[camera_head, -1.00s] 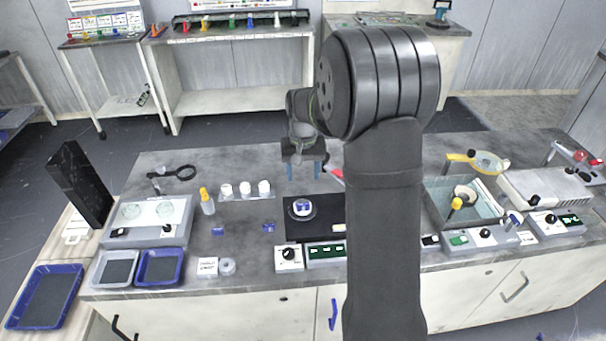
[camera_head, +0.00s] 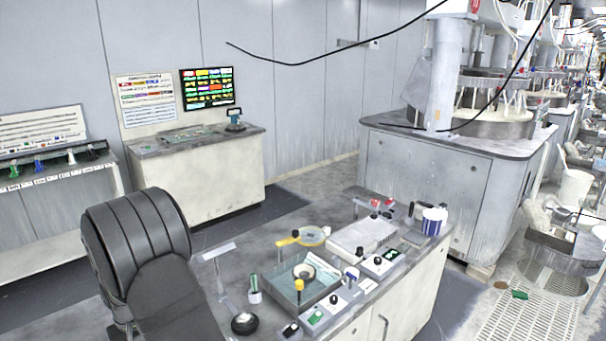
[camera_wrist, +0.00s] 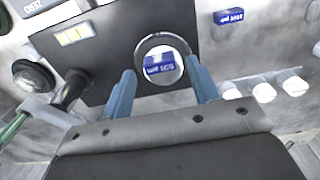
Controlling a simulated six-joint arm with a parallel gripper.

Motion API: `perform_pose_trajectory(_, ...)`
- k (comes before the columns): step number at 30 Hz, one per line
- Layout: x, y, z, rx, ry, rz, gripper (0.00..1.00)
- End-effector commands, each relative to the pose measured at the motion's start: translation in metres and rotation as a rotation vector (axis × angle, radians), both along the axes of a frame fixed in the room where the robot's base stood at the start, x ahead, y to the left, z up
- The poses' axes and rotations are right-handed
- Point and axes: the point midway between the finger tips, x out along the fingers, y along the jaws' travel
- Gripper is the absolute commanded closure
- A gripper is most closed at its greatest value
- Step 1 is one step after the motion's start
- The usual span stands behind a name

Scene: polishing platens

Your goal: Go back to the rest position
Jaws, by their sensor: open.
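My gripper (camera_wrist: 161,92) shows in the wrist view with its two blue fingers spread apart. A round dish with a shiny rim and a blue-labelled piece (camera_wrist: 159,66) in it lies on a dark mat (camera_wrist: 110,35), seen between and beyond the fingertips. I cannot tell how far above the mat the fingers are. Nothing is held between the fingers. In the head view my dark arm link stands at the lower left, and the gripper is out of that view.
In the wrist view several white cups (camera_wrist: 264,91) stand at the right and a dark round knob (camera_wrist: 33,75) at the left. In the head view a glass-sided tray (camera_head: 300,288) and control boxes (camera_head: 384,262) crowd the bench. A large polishing machine (camera_head: 425,165) stands behind.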

Motion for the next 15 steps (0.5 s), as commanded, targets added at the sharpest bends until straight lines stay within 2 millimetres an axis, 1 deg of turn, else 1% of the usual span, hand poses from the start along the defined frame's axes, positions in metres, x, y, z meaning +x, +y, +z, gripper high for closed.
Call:
perform_pose_trajectory(3,0.000,0.000,0.011,-0.001,0.001,0.000,0.44)
perform_pose_trajectory(6,0.000,0.000,0.017,-0.001,0.001,0.000,0.44)
perform_pose_trajectory(15,0.000,-0.001,0.018,-0.002,0.002,0.000,0.44)
